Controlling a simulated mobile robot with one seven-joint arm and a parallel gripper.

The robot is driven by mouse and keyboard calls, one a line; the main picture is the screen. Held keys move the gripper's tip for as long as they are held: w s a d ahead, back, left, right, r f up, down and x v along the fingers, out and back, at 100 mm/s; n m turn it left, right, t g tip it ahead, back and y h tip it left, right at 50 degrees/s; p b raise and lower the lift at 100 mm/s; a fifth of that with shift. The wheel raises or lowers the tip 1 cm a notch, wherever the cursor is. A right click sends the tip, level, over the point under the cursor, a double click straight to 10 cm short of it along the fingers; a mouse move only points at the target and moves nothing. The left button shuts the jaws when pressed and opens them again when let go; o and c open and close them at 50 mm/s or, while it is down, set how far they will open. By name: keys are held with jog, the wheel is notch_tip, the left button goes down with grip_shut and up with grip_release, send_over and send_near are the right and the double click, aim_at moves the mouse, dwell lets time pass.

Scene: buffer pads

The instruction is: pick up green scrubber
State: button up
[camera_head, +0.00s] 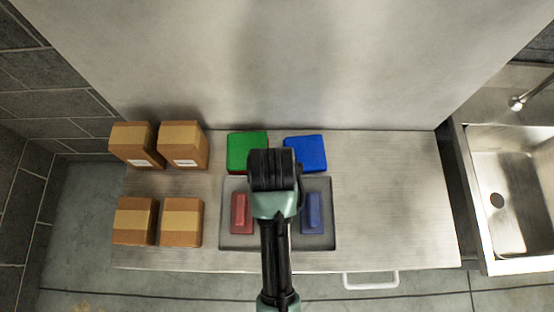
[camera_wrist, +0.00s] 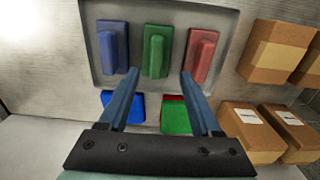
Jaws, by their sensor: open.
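The green scrubber (camera_wrist: 154,52) lies on a grey tray (camera_wrist: 215,14) between a blue scrubber (camera_wrist: 112,48) and a red scrubber (camera_wrist: 201,55) in the wrist view. My gripper (camera_wrist: 158,73) is open and empty. Its two fingers point toward the green scrubber, with the tips near its end on either side in the picture. I cannot tell how high the tips are above it. In the head view my arm hides the green scrubber, while the red scrubber (camera_head: 241,213) and blue scrubber (camera_head: 312,213) show on the tray (camera_head: 238,242).
A green pad (camera_head: 247,150), with a red edge beneath it, and a blue pad (camera_head: 305,153) lie behind the tray. Several cardboard boxes (camera_head: 182,221) stand at the left. The counter (camera_head: 390,200) is clear at the right, before the sink (camera_head: 515,190).

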jog(key=f, duration=0.4)
jog(key=shift+w+f, duration=0.1)
jog(key=shift+w, duration=0.1)
jog(key=shift+w+d+f+p, duration=0.15)
jog(key=shift+f+p, duration=0.2)
jog(key=shift+f, duration=1.05)
jog(key=shift+d+f+p, duration=0.15)
jog(key=shift+f+p, duration=0.2)
jog(key=shift+f, duration=1)
grip_shut()
